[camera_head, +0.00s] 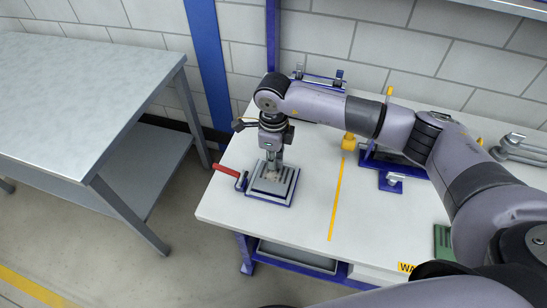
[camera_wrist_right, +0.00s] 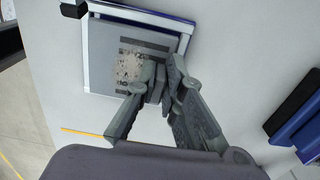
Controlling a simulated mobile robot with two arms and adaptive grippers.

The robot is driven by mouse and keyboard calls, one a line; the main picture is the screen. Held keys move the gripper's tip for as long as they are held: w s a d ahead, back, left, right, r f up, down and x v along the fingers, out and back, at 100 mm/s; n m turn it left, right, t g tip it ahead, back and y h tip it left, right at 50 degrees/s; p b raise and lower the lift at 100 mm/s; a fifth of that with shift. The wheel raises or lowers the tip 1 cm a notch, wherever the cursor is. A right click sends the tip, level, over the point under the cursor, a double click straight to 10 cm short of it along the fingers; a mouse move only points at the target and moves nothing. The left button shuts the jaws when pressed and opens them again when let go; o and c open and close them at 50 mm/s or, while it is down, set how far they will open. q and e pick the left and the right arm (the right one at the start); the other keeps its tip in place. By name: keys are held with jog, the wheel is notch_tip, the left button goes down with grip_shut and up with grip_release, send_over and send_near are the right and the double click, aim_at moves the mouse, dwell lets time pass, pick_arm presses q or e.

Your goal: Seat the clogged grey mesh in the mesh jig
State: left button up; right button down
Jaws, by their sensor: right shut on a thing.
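The clogged grey mesh (camera_wrist_right: 128,62), a flat grey piece with pale, speckled dirt in its middle and dark bands, lies over the mesh jig (camera_wrist_right: 142,14). In the head view the jig (camera_head: 267,201) is a blue-edged square with a red lever (camera_head: 226,171) at its left. My right gripper (camera_head: 272,172) points down over the jig. In the right wrist view its fingers (camera_wrist_right: 160,82) are shut on the mesh near its middle. The mesh appears lined up inside the frame, but I cannot tell whether it rests fully down. My left gripper is not in view.
The jig stands near the left front edge of the white bench (camera_head: 310,190). A yellow line (camera_head: 337,195) crosses the bench to its right. Beyond it are a blue fixture (camera_head: 392,172) and a green block (camera_head: 443,238). A grey metal table (camera_head: 80,90) stands at left.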

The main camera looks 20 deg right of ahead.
jog(key=shift+f+b, duration=0.45)
jog(key=shift+f, duration=0.1)
jog(key=c, duration=1.6)
grip_release()
jog(key=shift+r, duration=0.15)
notch_tip(320, 180, up, 12)
jog(key=shift+w, duration=0.1)
jog(key=o, duration=1.4)
